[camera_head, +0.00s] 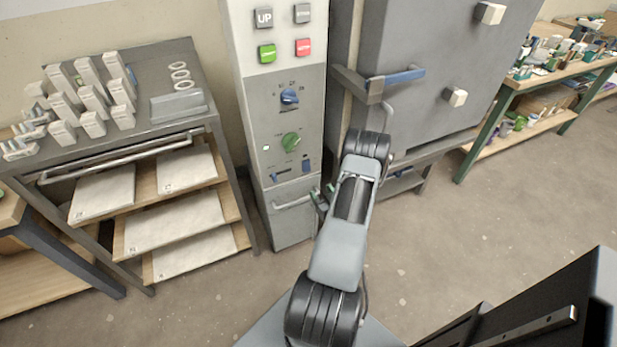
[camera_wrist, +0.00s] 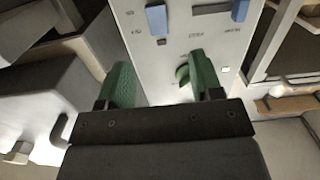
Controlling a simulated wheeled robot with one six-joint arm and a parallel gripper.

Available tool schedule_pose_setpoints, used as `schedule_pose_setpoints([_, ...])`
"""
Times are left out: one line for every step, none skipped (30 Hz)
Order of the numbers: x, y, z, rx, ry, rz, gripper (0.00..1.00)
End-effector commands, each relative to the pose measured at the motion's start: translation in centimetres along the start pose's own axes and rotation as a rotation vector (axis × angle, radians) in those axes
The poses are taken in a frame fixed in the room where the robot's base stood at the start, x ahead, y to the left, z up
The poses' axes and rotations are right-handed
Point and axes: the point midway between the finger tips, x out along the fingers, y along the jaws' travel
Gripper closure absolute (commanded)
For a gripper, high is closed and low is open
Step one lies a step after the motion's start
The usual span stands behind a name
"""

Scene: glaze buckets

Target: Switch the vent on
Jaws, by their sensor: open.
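The grey control panel (camera_head: 262,225) stands between the shelf rack and the kiln-like cabinet. It carries a blue rotary knob (camera_head: 289,97), a green rotary knob (camera_head: 290,142), a small blue slider handle (camera_head: 273,177) and a blue switch (camera_head: 306,165). Labels are too small to read, so I cannot tell which control is the vent. In the wrist view the panel appears turned over, with a blue switch (camera_wrist: 156,18) at top and the green knob (camera_wrist: 182,73) between the fingers. My gripper (camera_head: 322,198) (camera_wrist: 163,82) is open and empty, near the panel's lower right.
Push buttons, including green (camera_head: 267,53) and red (camera_head: 303,47), sit higher on the panel. A metal handle (camera_head: 293,202) crosses its lower part. The grey cabinet (camera_head: 430,70) with a blue-gripped lever (camera_head: 400,76) stands right. A shelf rack (camera_head: 185,130) stands left.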

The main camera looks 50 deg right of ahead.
Motion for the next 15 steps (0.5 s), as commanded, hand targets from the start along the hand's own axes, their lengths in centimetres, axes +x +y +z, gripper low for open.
schedule_pose_setpoints([-0.5,0.2,0.7,0.012,0.018,0.007,0.40])
schedule_pose_setpoints([-0.7,0.2,0.9,0.017,0.027,0.009,0.40])
schedule_pose_setpoints([-0.7,0.3,1.0,0.020,0.039,0.012,0.40])
schedule_pose_setpoints([-0.6,0.4,1.0,0.023,0.044,0.013,0.40])
schedule_pose_setpoints([-0.5,0.4,1.1,0.025,0.048,0.013,0.40])
schedule_pose_setpoints([-0.1,0.4,1.1,0.027,0.052,0.013,0.40])
schedule_pose_setpoints([0.2,0.4,1.1,0.026,0.054,0.013,0.40])
schedule_pose_setpoints([0.7,0.4,1.0,0.026,0.056,0.012,0.40])
schedule_pose_setpoints([1.3,0.4,1.0,0.026,0.057,0.012,0.40])
schedule_pose_setpoints([1.9,0.3,0.9,0.027,0.058,0.011,0.40])
schedule_pose_setpoints([2.5,0.4,0.9,0.026,0.056,0.011,0.40])
schedule_pose_setpoints([3.3,0.4,0.8,0.025,0.056,0.012,0.40])
schedule_pose_setpoints([3.9,0.4,0.8,0.026,0.057,0.011,0.40])
schedule_pose_setpoints([4.5,0.4,0.8,0.026,0.056,0.012,0.40])
schedule_pose_setpoints([5.3,0.4,0.8,0.025,0.056,0.012,0.40])
